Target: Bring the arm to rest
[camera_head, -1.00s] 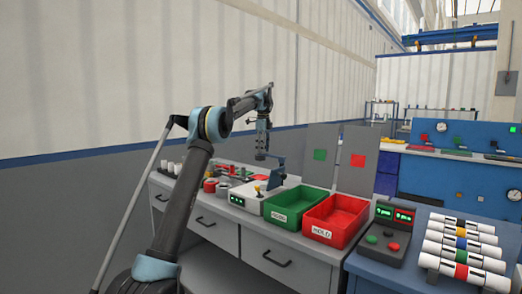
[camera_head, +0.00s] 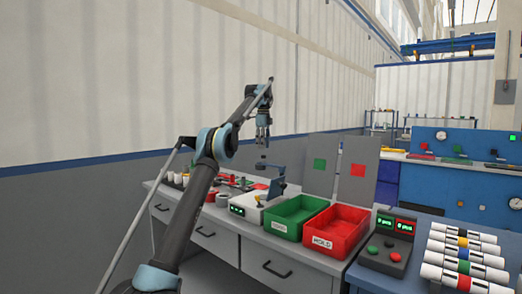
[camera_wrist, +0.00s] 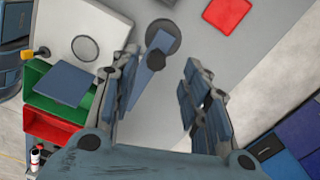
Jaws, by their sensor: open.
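My gripper (camera_head: 263,138) hangs fingers-down from my raised arm, above the left part of the workbench in the head view. In the wrist view my gripper (camera_wrist: 160,105) shows two blue-padded fingers spread apart, with nothing held between them. A blue stand arm with a dark round end (camera_wrist: 152,62) shows between and below the fingers. The same blue stand (camera_head: 278,183) rises from the bench in the head view, below my gripper and apart from it.
A green bin (camera_head: 296,213) and a red bin (camera_head: 336,230) stand on the bench. A control box (camera_head: 389,242) and several banded pipes (camera_head: 463,262) on a rack lie at the right. A white box (camera_head: 250,206) stands left of the green bin. The air around my arm is clear.

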